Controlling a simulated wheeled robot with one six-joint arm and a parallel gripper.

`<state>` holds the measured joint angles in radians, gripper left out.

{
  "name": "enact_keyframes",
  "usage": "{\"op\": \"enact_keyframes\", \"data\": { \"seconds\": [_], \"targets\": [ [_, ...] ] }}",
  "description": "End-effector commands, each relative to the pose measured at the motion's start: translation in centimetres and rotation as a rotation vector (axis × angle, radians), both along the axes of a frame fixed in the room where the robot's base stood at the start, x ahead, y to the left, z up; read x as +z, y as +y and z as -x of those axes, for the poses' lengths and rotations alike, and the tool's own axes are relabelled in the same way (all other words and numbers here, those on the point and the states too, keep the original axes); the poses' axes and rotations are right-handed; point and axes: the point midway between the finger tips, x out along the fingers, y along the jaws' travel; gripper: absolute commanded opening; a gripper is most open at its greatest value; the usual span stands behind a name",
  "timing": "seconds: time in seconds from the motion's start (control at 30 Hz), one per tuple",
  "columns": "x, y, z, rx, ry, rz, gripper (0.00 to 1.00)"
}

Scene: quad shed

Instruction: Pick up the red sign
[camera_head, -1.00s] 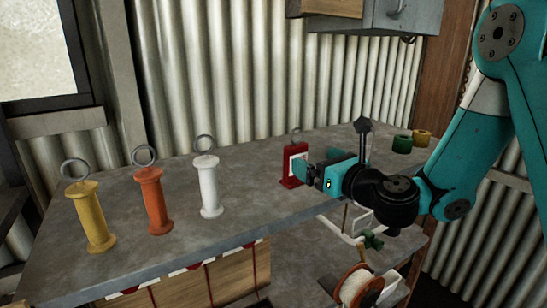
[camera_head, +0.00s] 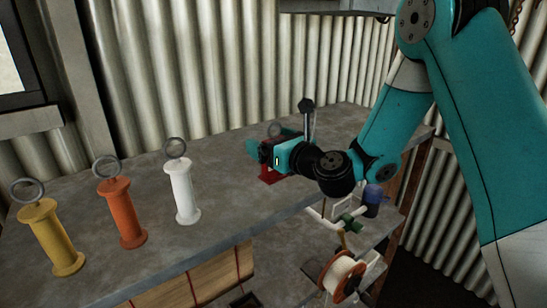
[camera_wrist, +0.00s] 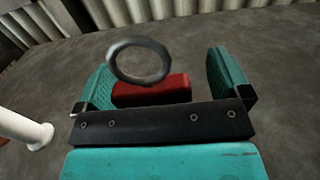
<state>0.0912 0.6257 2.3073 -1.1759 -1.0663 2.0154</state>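The red sign (camera_head: 269,176) stands on the grey bench top, mostly hidden behind my gripper in the head view. In the wrist view the red sign (camera_wrist: 152,91) shows its red top edge, with a grey metal ring above it. My gripper (camera_head: 258,150) is level with the sign's upper part. In the wrist view my gripper (camera_wrist: 165,80) has its teal fingers spread, one on each side of the sign. The left finger is close to the sign, and a gap shows at the right finger. Contact cannot be told.
A white spool-shaped handle (camera_head: 182,192), an orange one (camera_head: 122,214) and a yellow one (camera_head: 51,238) stand to the left on the bench (camera_head: 225,185). The corrugated wall (camera_head: 220,75) rises behind. A spool of cord (camera_head: 342,277) sits lower, in front.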

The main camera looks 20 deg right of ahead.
Motion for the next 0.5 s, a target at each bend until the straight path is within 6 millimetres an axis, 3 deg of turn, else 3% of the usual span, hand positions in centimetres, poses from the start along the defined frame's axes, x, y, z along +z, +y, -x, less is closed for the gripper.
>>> {"op": "enact_keyframes", "data": {
  "seconds": [0.03,0.23,0.5],
  "targets": [
    [0.02,0.33,0.02,0.005,-0.001,0.001,0.84],
    [0.04,0.47,0.02,0.008,-0.001,0.001,0.41],
    [0.16,0.3,0.03,0.005,-0.001,0.001,0.41]
  ]
}}
